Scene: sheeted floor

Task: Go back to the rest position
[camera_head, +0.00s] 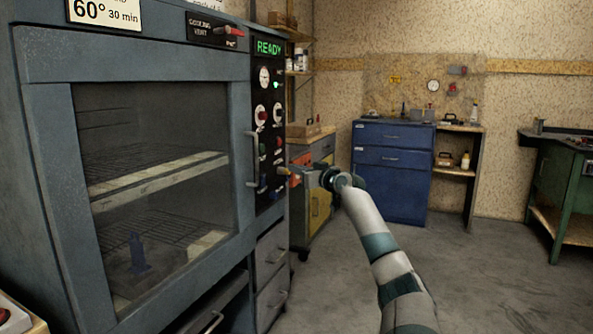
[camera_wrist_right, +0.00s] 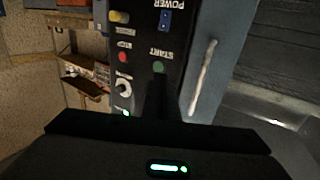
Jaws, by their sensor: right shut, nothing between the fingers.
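My right arm reaches in from the lower right in the head view. Its gripper (camera_head: 287,171) is shut and empty, at the oven's black control panel (camera_head: 267,140). The right wrist view shows the panel upside down, with a green START button (camera_wrist_right: 158,67), a red STOP button (camera_wrist_right: 123,57) and a blue POWER switch (camera_wrist_right: 165,20). The dark shut fingers (camera_wrist_right: 153,98) stand in front of the panel near START; I cannot tell whether they touch it. My left gripper is not in view.
The grey oven (camera_head: 160,62) fills the left, its glass door shut, with a blue object (camera_head: 138,252) inside. The door handle (camera_head: 252,160) is close to the gripper. A blue cabinet (camera_head: 392,185) and a green bench (camera_head: 550,200) stand farther back. Floor (camera_head: 480,290) at right is clear.

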